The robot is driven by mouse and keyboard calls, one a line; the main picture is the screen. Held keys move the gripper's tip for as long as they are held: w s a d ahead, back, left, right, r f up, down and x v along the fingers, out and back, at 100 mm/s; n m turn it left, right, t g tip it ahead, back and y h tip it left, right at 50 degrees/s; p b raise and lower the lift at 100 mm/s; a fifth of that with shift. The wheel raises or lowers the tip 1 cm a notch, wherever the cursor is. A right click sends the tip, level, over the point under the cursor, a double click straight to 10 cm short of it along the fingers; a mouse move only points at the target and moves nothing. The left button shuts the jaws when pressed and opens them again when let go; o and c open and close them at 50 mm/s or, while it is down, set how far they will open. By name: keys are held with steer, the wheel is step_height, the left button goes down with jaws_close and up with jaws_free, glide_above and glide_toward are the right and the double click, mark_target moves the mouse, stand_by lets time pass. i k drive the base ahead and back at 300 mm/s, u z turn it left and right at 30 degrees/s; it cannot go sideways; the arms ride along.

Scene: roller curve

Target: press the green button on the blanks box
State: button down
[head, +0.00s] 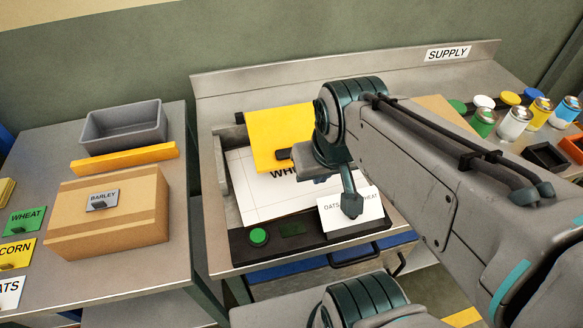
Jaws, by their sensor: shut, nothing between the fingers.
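The green button (258,236) is round and sits at the front left of the dark front panel of the blanks box (240,252). My gripper (351,208) is shut and empty. It points down to the right of the button, in front of a white card (372,208) lettered OATS and WHEAT, and hides part of the lettering. The button is fully visible and apart from my gripper. How high the fingertips are above the card is hard to tell.
White sheets (248,190) and a yellow sheet (268,125) lie behind the panel. At left, a table holds a cardboard box (120,232) marked BARLEY and a grey bin (125,125). Several coloured jars (515,122) stand at right. My arm covers much of the right.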

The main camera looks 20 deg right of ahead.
mark_target(257, 235)
steer(key=k, duration=1)
steer(key=u, duration=1.2)
steer(key=i, duration=0.75)
steer(key=z, duration=1.75)
